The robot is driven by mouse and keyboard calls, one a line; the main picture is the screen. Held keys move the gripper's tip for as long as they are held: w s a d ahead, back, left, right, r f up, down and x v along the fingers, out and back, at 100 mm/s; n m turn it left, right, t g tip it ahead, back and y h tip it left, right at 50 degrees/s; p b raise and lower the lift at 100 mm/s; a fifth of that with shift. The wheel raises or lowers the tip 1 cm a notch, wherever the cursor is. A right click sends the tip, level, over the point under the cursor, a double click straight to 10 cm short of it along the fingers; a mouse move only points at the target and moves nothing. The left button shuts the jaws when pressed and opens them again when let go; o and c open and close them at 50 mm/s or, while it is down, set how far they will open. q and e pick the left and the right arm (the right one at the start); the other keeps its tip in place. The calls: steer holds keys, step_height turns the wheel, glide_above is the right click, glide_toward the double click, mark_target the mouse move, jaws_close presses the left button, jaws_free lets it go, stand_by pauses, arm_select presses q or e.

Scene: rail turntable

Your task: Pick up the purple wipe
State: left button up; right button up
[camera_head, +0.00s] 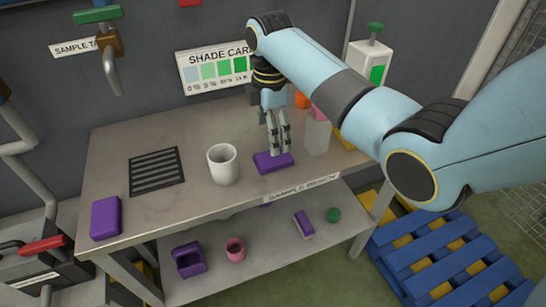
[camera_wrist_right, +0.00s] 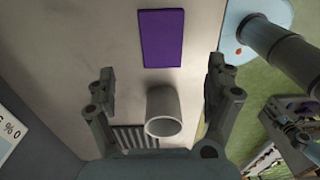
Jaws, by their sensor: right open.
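A flat purple rectangle, which looks like the purple wipe (camera_head: 273,163), lies on the sample bench (camera_head: 130,205) near its front edge. It also shows at the top of the wrist view (camera_wrist_right: 161,38). My right gripper (camera_head: 279,151) points down at the wipe's back part, open and empty; I cannot tell the exact gap. In the wrist view its two fingers (camera_wrist_right: 161,80) stand wide apart. A thicker purple block (camera_head: 105,217) lies at the bench's left end. A grey mechanism at the right of the wrist view may be my left gripper (camera_wrist_right: 302,133); its jaws are unclear.
A white cup (camera_head: 223,165) stands left of the wipe, and a dark slotted grille (camera_head: 156,171) lies farther left. A clear bottle with a pink top (camera_head: 317,132) stands close on the right. The lower shelf (camera_head: 260,240) holds small items. A blue pallet (camera_head: 440,262) lies right.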

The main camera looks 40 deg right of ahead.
mark_target(271, 158)
step_height(271, 158, down, 7)
steer(key=shift+a+f, duration=0.1)
steer(key=shift+f, duration=0.05)
steer(key=shift+c, duration=0.3)
steer(key=c, duration=1)
steer(key=shift+r, duration=0.4)
steer(key=r, duration=0.2)
steer(key=s+r, duration=0.1)
steer(key=shift+d+r, duration=0.3)
steer(key=shift+r, duration=0.1)
steer(key=s+d+r, duration=0.1)
steer(key=s+r, duration=0.1)
steer(key=s, duration=0.1)
steer(key=s+d+r, duration=0.2)
steer(key=s, duration=0.1)
steer(key=s+d+r, duration=0.1)
steer(key=s+r, duration=0.1)
steer(key=s, duration=0.1)
steer(key=shift+s+d+r, duration=0.25)
steer(key=shift+d, duration=0.15)
